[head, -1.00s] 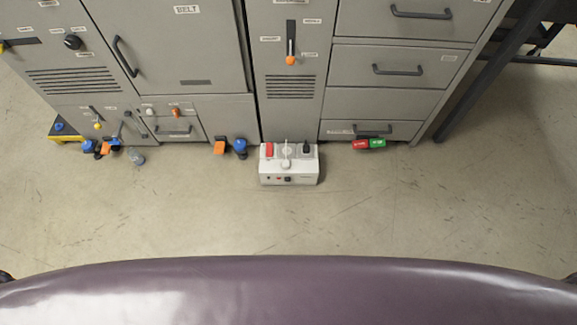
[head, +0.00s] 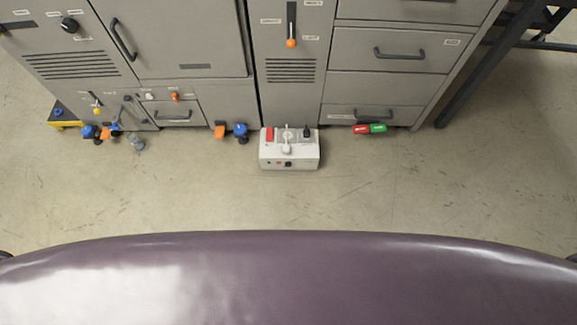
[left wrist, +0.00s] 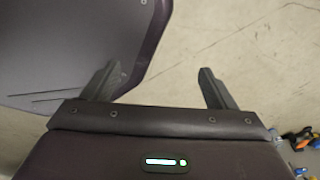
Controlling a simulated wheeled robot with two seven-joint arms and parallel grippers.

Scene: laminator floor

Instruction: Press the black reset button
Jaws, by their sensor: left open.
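A white box (head: 270,163) stands on the floor against the grey cabinets. Its top carries a red rocker (head: 269,134), a white plug and a black plug or switch (head: 307,132). A small black button (head: 288,164) shows on its front face, beside a small red one (head: 279,164). Labels on the box are too small to read. In the left wrist view my left gripper (left wrist: 162,90) is open and empty, its two dark fingers apart above bare floor. It is well clear of the box. My right gripper is in neither view.
Grey cabinets (head: 180,45) with handles and levers line the back. Blue and orange parts (head: 230,132) and a red-green piece (head: 370,128) lie along their base. A dark table leg (head: 472,85) stands at right. The floor in front of the box is clear.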

